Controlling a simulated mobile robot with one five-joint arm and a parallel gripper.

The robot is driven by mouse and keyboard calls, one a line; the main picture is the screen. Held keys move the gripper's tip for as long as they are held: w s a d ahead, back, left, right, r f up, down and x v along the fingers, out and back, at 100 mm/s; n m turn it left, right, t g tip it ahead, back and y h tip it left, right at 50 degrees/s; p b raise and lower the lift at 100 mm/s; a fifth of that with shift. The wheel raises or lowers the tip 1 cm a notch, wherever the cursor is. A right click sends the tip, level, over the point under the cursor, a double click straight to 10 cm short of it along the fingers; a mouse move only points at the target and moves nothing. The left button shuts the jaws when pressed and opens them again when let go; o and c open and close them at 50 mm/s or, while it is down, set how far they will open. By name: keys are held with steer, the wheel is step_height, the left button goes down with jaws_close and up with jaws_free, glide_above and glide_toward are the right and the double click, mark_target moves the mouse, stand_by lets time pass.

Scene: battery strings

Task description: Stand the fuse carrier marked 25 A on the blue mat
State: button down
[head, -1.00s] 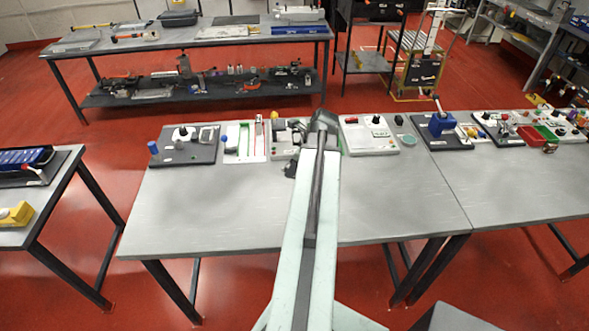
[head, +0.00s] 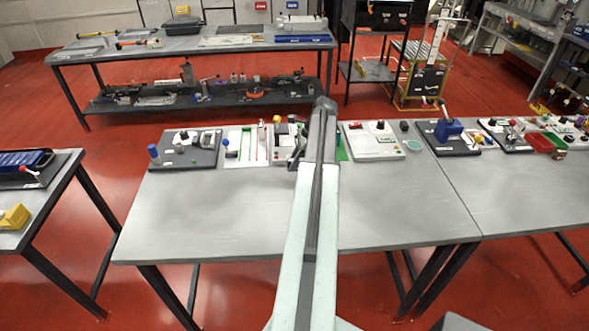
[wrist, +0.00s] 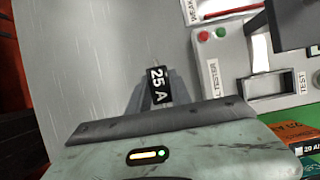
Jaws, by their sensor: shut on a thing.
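My gripper (wrist: 150,92) is shut on the fuse carrier marked 25 A (wrist: 158,86), whose black label with white letters shows between the jaws in the wrist view. Most of the carrier is hidden by the jaws and the wrist housing. In the head view my gripper (head: 296,152) is at the far edge of the middle table, partly hidden by my arm. I cannot make out the blue mat in either view.
A tester panel (wrist: 214,85) with red and green buttons is right of my gripper. An orange piece (wrist: 296,130) near a 20 A label lies on a green surface (wrist: 297,117) at lower right. The middle table's front (head: 230,215) is clear.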

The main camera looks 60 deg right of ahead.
mark_target(291, 173)
steer(key=shift+w+d, duration=0.25)
steer(key=shift+d, duration=0.35)
steer(key=f+b, duration=0.4)
steer(key=shift+w+d+f, duration=0.1)
steer(key=shift+w+d, duration=0.05)
steer(key=shift+d, duration=0.15)
steer(key=c, duration=1.2)
jaws_free()
steer(key=shift+o, duration=0.2)
steer(key=p+v, duration=1.1)
steer(key=v, duration=0.1)
steer(key=shift+r, duration=0.25)
